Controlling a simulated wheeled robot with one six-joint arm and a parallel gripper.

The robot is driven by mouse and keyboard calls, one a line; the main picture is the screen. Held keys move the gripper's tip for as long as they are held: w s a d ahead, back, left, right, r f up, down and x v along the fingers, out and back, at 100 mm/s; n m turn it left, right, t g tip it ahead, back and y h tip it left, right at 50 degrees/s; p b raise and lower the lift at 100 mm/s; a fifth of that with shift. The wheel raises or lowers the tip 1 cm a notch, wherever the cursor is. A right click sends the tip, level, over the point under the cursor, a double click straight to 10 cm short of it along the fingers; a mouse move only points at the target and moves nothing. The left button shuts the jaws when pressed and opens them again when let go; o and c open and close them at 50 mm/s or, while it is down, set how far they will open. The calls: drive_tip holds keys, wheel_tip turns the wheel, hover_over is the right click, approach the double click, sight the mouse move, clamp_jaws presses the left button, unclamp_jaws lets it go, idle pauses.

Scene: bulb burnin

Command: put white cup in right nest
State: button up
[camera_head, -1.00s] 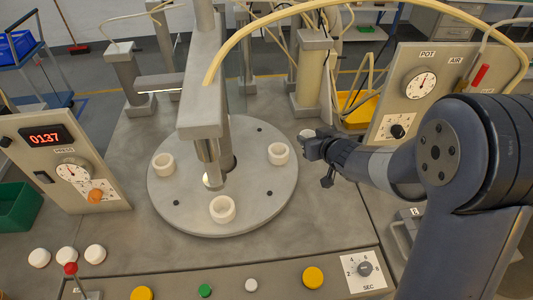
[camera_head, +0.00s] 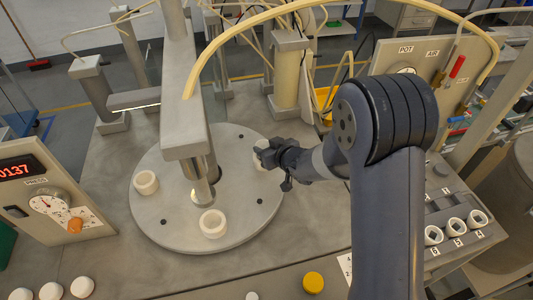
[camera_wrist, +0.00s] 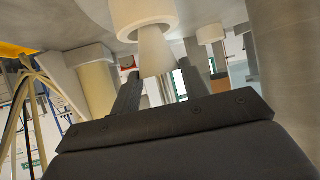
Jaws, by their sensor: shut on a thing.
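The grey round plate (camera_head: 180,228) carries white ring nests: a left one (camera_head: 145,182), a front one (camera_head: 213,223) and the right nest (camera_head: 262,163). My gripper (camera_head: 262,150) is over the right nest and partly hides it. In the wrist view my gripper (camera_wrist: 159,72) is shut on the white cup (camera_wrist: 155,55), a small tapered piece between the two fingers. The cup lines up with the mouth of the right nest (camera_wrist: 143,14), and its end overlaps that mouth. I cannot tell how deep it sits. In the head view the cup is mostly hidden.
A grey press column (camera_head: 187,110) stands over the plate, left of my gripper. A yellow hose (camera_head: 225,45) arches above. The gauge panel (camera_head: 400,55) is behind my arm. A control panel (camera_head: 45,200) stands at left.

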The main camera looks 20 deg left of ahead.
drive_tip(key=shift+f, duration=1.25)
drive_tip(key=shift+f, duration=0.2)
drive_tip(key=o, duration=0.9)
drive_tip(key=shift+r, duration=0.1)
drive_tip(key=shift+r, duration=0.2)
drive_tip(key=p+v, duration=0.2)
drive_tip(key=v, duration=1)
drive_tip(key=shift+d+f+p, duration=0.1)
drive_tip(key=shift+p, duration=0.25)
